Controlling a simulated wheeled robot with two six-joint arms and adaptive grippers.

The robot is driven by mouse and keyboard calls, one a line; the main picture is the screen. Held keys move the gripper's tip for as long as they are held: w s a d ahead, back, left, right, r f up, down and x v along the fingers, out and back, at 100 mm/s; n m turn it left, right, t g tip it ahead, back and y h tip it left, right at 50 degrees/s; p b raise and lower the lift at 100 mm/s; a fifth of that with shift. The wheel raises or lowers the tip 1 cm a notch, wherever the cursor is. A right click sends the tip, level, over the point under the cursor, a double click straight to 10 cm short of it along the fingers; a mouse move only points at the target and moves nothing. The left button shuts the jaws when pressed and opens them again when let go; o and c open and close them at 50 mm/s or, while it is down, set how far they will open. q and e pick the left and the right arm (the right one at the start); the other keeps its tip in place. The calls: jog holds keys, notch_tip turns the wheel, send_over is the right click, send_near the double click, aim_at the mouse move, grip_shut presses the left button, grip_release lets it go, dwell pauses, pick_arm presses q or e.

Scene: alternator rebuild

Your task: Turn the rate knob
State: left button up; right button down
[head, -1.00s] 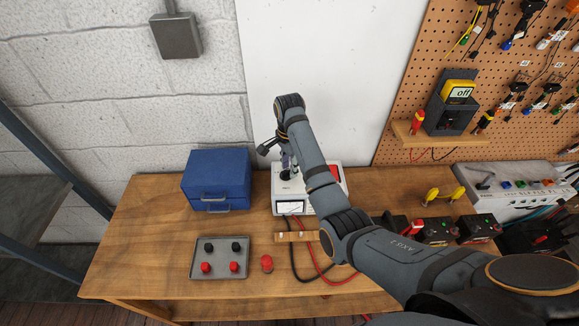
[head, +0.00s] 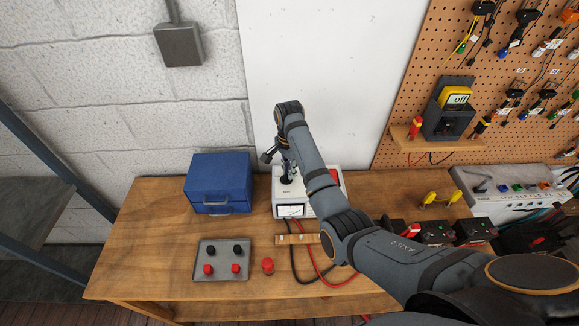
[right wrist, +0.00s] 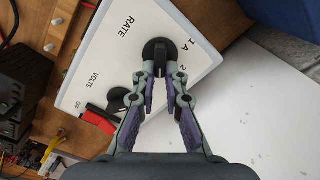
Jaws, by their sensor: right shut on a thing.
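The rate knob (right wrist: 160,53) is a round black knob with a raised grip bar, on the white face of the charger (right wrist: 112,58) beside the printed RATE, 1 A and 2. My right gripper (right wrist: 160,72) is shut on the knob's grip bar, one fingertip on each side. In the head view the right gripper (head: 286,166) reaches down over the charger (head: 322,205), and the black knob (head: 286,180) shows below it. The fingers partly hide the bar, so its exact setting is unclear. My left gripper is out of view.
A second black knob (right wrist: 118,98) by VOLTS and a red switch (right wrist: 98,120) sit close to the fingers. A blue case (head: 219,178) stands left of the charger. A grey tray (head: 221,258) with red and black caps lies in front. Red and black leads run forward.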

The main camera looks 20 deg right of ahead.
jog(key=n+p, duration=0.2)
jog(key=shift+w+a+r+n+p, duration=0.1)
jog(key=shift+r+n+p, duration=0.2)
jog(key=shift+n+p, duration=0.1)
jog(key=shift+w+f+n+p, duration=0.15)
jog(key=shift+n+p, duration=0.2)
jog(key=shift+n, duration=0.55)
jog(key=shift+a+f+n, duration=0.1)
jog(key=shift+a+n, duration=0.05)
jog(key=shift+n, duration=1.05)
jog(key=shift+w+a+n, duration=0.15)
jog(key=shift+n, duration=1.25)
jog(key=c, duration=1.4)
grip_release()
